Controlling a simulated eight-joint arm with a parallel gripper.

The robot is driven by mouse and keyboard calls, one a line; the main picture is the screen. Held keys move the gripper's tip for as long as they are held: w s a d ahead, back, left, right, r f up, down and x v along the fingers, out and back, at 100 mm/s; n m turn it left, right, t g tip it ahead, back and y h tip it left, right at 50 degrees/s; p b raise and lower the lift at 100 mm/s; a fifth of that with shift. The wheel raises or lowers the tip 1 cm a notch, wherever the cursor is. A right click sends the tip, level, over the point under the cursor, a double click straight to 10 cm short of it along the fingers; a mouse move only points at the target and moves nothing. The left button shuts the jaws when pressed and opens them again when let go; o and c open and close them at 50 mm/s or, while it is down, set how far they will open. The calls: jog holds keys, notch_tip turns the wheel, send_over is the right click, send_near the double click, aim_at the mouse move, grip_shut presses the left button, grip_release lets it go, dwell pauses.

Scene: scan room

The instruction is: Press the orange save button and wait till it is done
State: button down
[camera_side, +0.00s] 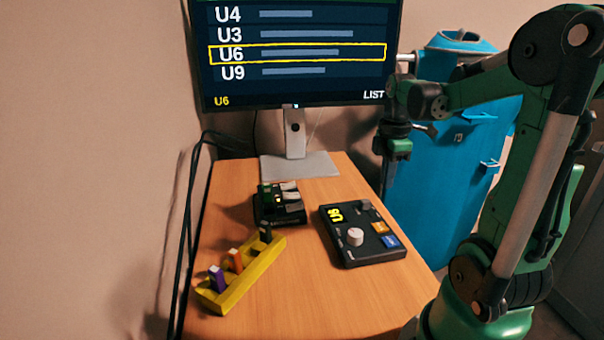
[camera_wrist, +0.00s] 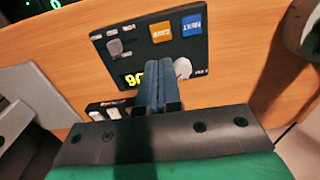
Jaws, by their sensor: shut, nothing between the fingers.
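The black control box (camera_side: 343,247) lies on the right part of the wooden table, with a yellow "U6" readout, a white knob (camera_side: 355,237) and a grey knob. Its orange button (camera_side: 380,227) sits beside a blue button (camera_side: 390,241). In the wrist view the orange button (camera_wrist: 161,32) is left of the blue "NEXT" button (camera_wrist: 191,25). My gripper (camera_side: 389,194) is shut and empty, raised at the box's far right side. The monitor (camera_side: 295,60) lists U4, U3, U6, U9, with U6 framed in yellow.
A yellow rack (camera_side: 240,277) with purple, orange and dark pieces stands at the front left. A small black device (camera_side: 278,205) with white and green pieces is left of the box. The monitor stand (camera_side: 298,165) is behind. A blue bin (camera_side: 440,150) stands beyond the table's right edge.

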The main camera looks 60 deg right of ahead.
aim_at(379, 225)
notch_tip(379, 225, down, 10)
jog(key=shift+r, duration=0.25)
jog(key=shift+f, duration=0.1)
dwell(0.4)
jog(key=shift+f, duration=0.8)
jog(key=shift+r, duration=4.5)
jog(key=shift+w, duration=0.1)
jog(key=w+a+r+m+t, duration=0.1)
jog(key=w+a+m+t, duration=0.2)
jog(key=a, duration=0.7)
jog(key=w+a+r+m+t, duration=0.2)
jog(key=a+m, duration=0.4)
jog(key=a, duration=0.5)
jog(key=shift+w+a+r+t, duration=0.15)
jog(key=shift+w+a+t, duration=0.15)
jog(key=shift+w+t, duration=0.6)
